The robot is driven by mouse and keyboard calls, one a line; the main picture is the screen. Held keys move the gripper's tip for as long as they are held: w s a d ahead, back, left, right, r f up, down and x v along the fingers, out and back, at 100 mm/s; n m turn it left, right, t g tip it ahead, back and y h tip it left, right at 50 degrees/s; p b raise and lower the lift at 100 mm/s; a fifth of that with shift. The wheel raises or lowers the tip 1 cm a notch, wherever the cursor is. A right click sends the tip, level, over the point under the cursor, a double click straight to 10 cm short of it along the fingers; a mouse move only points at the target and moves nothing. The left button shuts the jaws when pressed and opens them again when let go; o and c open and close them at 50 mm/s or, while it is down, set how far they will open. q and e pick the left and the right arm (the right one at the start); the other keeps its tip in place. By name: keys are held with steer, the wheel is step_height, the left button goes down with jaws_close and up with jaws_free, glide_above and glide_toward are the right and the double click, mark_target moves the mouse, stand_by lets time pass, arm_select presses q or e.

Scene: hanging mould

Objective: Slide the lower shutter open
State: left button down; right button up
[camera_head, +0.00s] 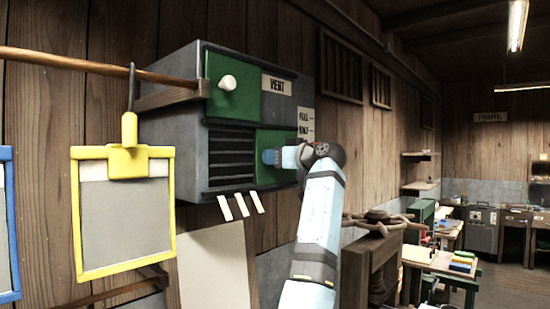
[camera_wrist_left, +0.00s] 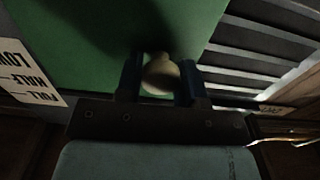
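The grey vent box (camera_head: 166,140) hangs on the plank wall. Its lower shutter (camera_head: 271,180) is a green panel at the right of the lower opening. Dark louvre slats (camera_head: 231,158) show uncovered to its left. My left gripper (camera_head: 272,157) is at the lower shutter's left part. In the left wrist view, the pale round knob (camera_wrist_left: 160,75) sits between its two blue fingers, which appear closed against it, with the green panel behind. The upper green shutter (camera_head: 233,100) has its own white knob (camera_head: 227,82). My right gripper is in neither view.
A "VENT" label (camera_head: 277,84) and a FULL/HALF scale (camera_head: 305,124) are on the right. A wooden rod (camera_head: 90,66) runs in from the left, with a yellow-framed board (camera_head: 124,215) hanging in front. Pale strips (camera_head: 242,205) hang below the box.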

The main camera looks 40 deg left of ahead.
arm_select(q)
steer(key=c, duration=1)
jaws_free()
steer(key=shift+r, duration=0.25)
steer(key=shift+o, duration=1.2)
steer(key=shift+w+f, duration=0.1)
steer(key=shift+w, duration=0.05)
steer(key=shift+w+f, duration=0.1)
steer(key=shift+w, duration=0.05)
steer(key=shift+d, duration=0.3)
steer(key=s+d+b, duration=0.1)
steer(key=d+b, duration=0.2)
steer(key=d, duration=1)
steer(key=shift+d, duration=0.15)
